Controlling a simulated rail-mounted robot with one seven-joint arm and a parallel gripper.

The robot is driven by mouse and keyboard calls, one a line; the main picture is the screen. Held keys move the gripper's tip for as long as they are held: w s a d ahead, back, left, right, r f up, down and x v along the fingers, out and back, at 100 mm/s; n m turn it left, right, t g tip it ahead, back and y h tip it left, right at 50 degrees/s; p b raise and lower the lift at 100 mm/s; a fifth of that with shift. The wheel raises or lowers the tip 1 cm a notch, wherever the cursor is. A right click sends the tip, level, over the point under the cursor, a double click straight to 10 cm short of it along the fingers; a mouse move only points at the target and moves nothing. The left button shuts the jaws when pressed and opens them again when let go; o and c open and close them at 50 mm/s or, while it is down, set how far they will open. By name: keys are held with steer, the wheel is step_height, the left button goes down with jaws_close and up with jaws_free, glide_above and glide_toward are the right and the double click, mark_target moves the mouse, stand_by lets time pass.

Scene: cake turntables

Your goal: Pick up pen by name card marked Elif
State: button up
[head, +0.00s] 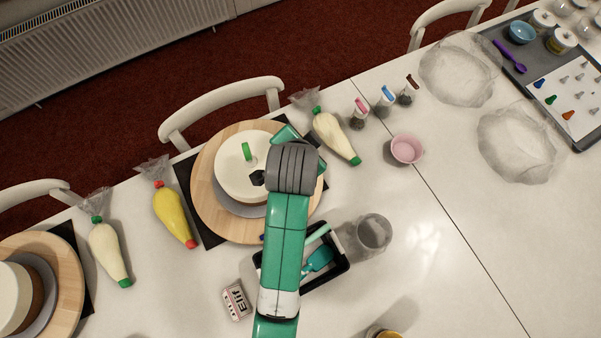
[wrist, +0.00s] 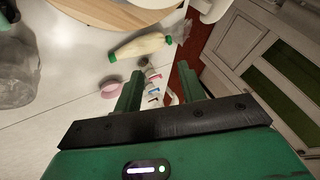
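The name card (head: 237,300) marked Elif lies on the white table, lower left of the black tray (head: 340,268). I cannot make out a pen beside it; my arm covers the table just right of the card. A small dark blue bit (head: 262,237) shows at my arm's edge by the round board, too little to identify. My gripper (wrist: 160,72) is open in the wrist view, its two green fingers apart with nothing held between them. In the head view it is mostly hidden behind my wrist, over the right side of the white cake (head: 232,182).
The cake stands on a wooden turntable (head: 205,205). A yellow piping bag (head: 173,214) and cream bags (head: 335,137) lie around it. Small upright items with pink, blue and brown tops (head: 385,98), a pink bowl (head: 406,149) and a clear cup (head: 374,232) stand right.

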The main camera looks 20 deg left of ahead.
steer(key=s+f+m+g+p, duration=0.1)
steer(key=s+f+g, duration=0.1)
steer(key=s+f, duration=0.1)
steer(key=s+f+g+p, duration=0.1)
steer(key=s+f+g, duration=0.1)
steer(key=s+f, duration=0.2)
steer(key=s+a+f+m+g+h+p, duration=0.1)
steer(key=s+f+g, duration=0.2)
steer(key=s, duration=0.3)
steer(key=shift+s+f+m, duration=0.3)
steer(key=shift+s+f, duration=0.1)
steer(key=shift+f, duration=0.35)
steer(key=shift+d+f, duration=0.1)
steer(key=shift+f, duration=1.4)
steer(key=f, duration=0.1)
steer(key=f+b, duration=0.1)
steer(key=f, duration=0.2)
steer(key=shift+s+f, duration=0.1)
steer(key=shift+s, duration=0.2)
steer(key=shift+w+f, duration=0.1)
steer(key=shift+f, duration=0.25)
steer(key=shift+c, duration=0.4)
jaws_close()
